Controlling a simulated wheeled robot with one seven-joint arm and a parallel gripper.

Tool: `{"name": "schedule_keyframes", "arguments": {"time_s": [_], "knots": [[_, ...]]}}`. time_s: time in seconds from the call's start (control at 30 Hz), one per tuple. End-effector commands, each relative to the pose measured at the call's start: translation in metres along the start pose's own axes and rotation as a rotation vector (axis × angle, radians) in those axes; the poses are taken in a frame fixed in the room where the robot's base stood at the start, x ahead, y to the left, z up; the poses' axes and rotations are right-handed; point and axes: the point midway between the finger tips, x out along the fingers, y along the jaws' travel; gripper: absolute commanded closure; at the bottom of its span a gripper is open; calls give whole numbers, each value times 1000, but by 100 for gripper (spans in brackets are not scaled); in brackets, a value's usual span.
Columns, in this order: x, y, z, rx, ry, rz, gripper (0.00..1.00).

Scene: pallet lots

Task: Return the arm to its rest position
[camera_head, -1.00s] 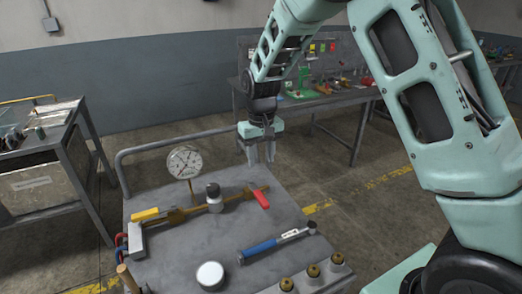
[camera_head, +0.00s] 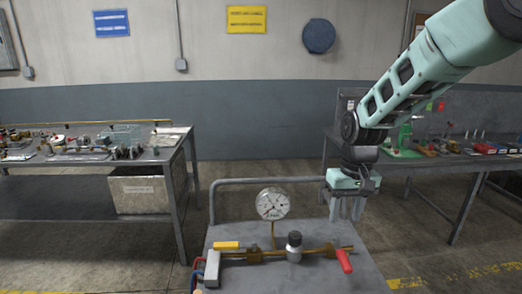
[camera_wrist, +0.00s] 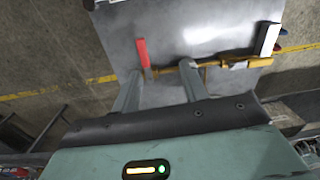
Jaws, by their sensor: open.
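My gripper (camera_head: 347,208) hangs pointing down at the right end of the grey cart top, above its far right part. Its two fingers are apart with nothing between them. In the wrist view my gripper (camera_wrist: 160,82) also shows two separate, empty fingers, with the cart top and the brass pipe assembly beyond them. My arm reaches in from the upper right of the head view, bent at the joint above the gripper.
The grey cart (camera_head: 300,276) carries a round dial gauge (camera_head: 273,204) and a brass pipe (camera_head: 325,250) with a red-handled valve (camera_head: 344,261). A workbench (camera_head: 150,157) stands left, another bench (camera_head: 465,160) behind right. Open floor lies between.

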Motion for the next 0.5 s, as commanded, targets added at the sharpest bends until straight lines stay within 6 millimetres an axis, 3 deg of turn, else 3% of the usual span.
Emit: {"name": "schedule_keyframes", "arguments": {"time_s": [0.1,0.23,0.4,0.5], "knots": [[-16,-56,60,-136,-3,-46,56],[-27,-101,142,-310,-5,-65,56],[-27,-119,233,-502,1,-41,56],[-24,-117,265,-569,3,-21,56]]}}
